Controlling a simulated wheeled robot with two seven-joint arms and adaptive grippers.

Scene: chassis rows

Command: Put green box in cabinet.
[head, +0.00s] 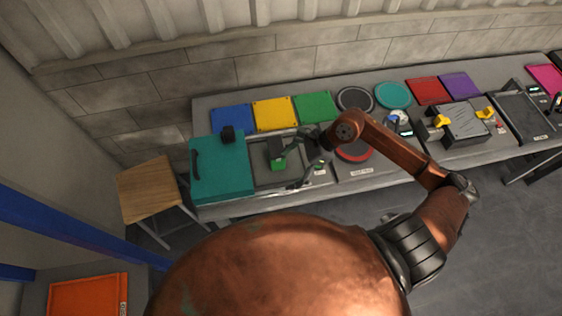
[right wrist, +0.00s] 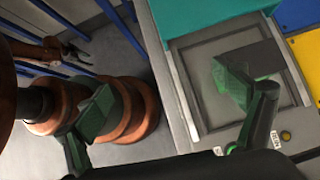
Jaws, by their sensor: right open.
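A dark part that may be my left gripper (right wrist: 75,50) shows small there.
Blue (head: 231,118), yellow (head: 276,112) and green (head: 316,106) panels lie behind the recess. A red-rimmed disc (head: 354,154) is to its right. A wooden stool (head: 149,189) stands left of the table. Blue rails (head: 70,228) run at the lower left.

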